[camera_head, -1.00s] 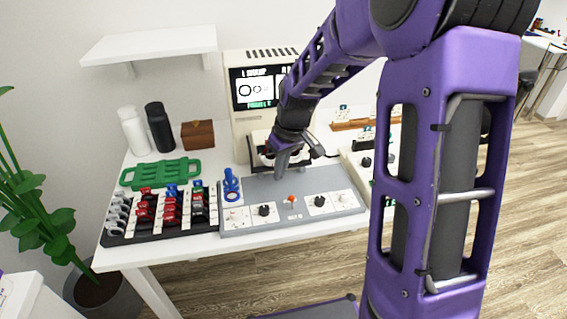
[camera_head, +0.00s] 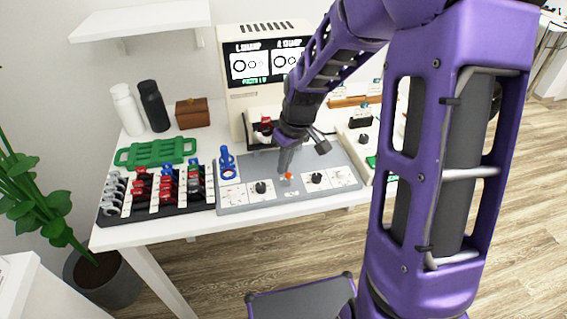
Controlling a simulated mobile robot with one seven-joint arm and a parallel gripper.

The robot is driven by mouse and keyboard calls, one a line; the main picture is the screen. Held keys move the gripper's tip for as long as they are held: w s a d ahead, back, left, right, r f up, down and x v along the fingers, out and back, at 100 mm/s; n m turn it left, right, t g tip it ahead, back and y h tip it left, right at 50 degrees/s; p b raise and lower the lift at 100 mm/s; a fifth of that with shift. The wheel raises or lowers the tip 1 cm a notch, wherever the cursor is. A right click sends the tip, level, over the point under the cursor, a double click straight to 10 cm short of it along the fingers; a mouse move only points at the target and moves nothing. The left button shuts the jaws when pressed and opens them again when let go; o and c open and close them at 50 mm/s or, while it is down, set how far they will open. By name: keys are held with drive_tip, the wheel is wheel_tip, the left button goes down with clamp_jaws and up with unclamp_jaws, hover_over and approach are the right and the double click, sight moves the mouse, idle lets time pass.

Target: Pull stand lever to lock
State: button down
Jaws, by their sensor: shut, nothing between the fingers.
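A small lever with an orange-red tip (camera_head: 288,176) stands at the middle of the grey control panel (camera_head: 255,170) on the white table. My gripper (camera_head: 284,169) points down just behind and above this tip. Its fingers are shut and look empty. I cannot tell whether they touch the lever. Behind the panel stands a beige machine with a screen (camera_head: 263,64), and a red-topped part (camera_head: 266,125) shows in its front recess. My wrist hides part of the machine and of the panel's back.
A blue holder (camera_head: 228,162) stands at the panel's left, and black knobs (camera_head: 260,187) flank the lever. A black rack with red, blue and grey pieces (camera_head: 138,212) and a green tray (camera_head: 120,157) lie further left. Another device (camera_head: 349,135) stands right.

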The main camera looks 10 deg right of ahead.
drive_tip(key=shift+s+r, duration=0.3)
drive_tip(key=shift+s, duration=0.3)
idle(0.5)
drive_tip(key=shift+s+d+t, duration=0.1)
drive_tip(key=shift+s+t, duration=0.35)
drive_tip(key=shift+t, duration=0.25)
drive_tip(key=shift+s+r, duration=0.1)
drive_tip(key=shift+s, duration=0.1)
drive_tip(key=shift+w+r, duration=0.1)
drive_tip(key=shift+r+p, duration=0.7)
drive_tip(key=shift+p, duration=0.05)
